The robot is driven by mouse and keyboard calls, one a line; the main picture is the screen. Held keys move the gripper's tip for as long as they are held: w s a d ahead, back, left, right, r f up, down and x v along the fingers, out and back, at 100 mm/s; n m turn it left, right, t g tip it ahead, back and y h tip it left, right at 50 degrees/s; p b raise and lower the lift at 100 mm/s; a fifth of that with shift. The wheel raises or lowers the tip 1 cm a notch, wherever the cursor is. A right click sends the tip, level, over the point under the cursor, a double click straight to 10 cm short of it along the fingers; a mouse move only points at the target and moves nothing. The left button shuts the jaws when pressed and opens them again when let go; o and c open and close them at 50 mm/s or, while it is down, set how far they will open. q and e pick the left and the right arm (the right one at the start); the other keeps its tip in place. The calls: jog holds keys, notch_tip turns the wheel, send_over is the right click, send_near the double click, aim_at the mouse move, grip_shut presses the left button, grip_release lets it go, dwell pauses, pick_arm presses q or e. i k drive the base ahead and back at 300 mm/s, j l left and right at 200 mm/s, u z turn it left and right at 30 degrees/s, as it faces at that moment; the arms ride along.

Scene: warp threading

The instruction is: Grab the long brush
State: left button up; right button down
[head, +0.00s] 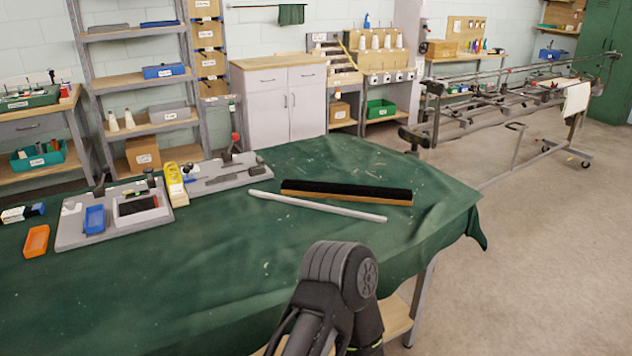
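The long brush (347,191) has black bristles along a thin light-brown wooden back. It lies on the green cloth-covered table (215,262), towards the table's right part. A thin pale grey rod (318,206) lies in front of it at a slight angle, and the rod's left end reaches past the brush's left end. Neither of my grippers shows in the head view. Only a dark arm link of mine shows at the bottom centre, in front of the table's edge and apart from the brush.
A second grey tray (240,182) and a yellow tool (175,184) are behind. The cloth in front of the rod is clear.

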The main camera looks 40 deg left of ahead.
aim_at(290, 187)
jog(key=i+l+u, duration=0.15)
jog(key=i+u, duration=0.25)
jog(key=i+l+u, duration=0.2)
jog(key=i+u, duration=0.15)
jog(key=i+l+u, duration=0.4)
jog(key=k+j, duration=0.05)
jog(key=k, duration=0.05)
